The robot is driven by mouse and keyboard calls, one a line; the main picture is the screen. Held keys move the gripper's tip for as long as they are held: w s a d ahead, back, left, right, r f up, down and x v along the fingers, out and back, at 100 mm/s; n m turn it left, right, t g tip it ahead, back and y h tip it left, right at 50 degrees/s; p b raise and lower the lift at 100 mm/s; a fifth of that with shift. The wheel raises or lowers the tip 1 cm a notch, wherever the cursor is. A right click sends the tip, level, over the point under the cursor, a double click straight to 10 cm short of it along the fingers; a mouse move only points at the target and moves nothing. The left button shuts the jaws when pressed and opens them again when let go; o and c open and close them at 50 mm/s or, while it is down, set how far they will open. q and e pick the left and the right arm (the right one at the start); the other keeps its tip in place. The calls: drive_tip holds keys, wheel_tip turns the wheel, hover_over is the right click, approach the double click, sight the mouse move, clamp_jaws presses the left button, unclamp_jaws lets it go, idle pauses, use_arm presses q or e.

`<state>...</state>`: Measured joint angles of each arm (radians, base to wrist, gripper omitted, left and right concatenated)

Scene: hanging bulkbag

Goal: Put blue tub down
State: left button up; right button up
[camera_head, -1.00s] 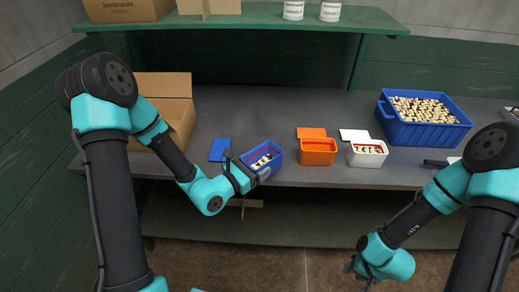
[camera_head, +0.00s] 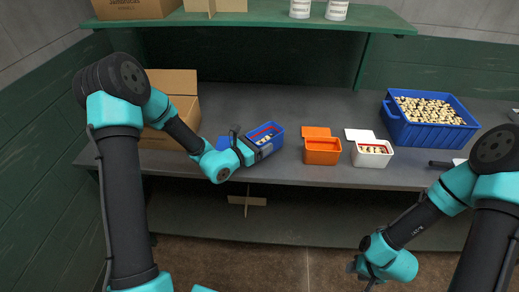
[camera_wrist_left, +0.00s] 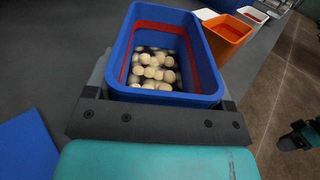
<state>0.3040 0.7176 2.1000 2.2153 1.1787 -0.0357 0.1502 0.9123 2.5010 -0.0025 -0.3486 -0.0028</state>
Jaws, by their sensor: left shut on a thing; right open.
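The blue tub (camera_head: 265,136) is a small open box with a red band inside and pale round pieces in the bottom. My left gripper (camera_head: 246,148) is shut on its near-left end, at the front part of the grey table. In the left wrist view the tub (camera_wrist_left: 163,97) sits upright between the dark jaws (camera_wrist_left: 155,110). I cannot tell whether its base touches the table. My right gripper (camera_head: 362,272) is open and empty, low in front of the table.
A blue lid (camera_head: 226,142) lies just left of the tub. An orange tub (camera_head: 322,151) and a white tub (camera_head: 371,155) stand to the right. A large blue crate (camera_head: 428,136) of pale pieces is farther right. A cardboard box (camera_head: 178,100) stands behind left on the grey table (camera_head: 290,110).

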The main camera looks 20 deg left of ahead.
use_arm(q)
drive_tip(key=shift+f, duration=1.8)
drive_tip(key=o, duration=1.1)
drive_tip(key=shift+f, duration=0.1)
drive_tip(key=v, duration=1.2)
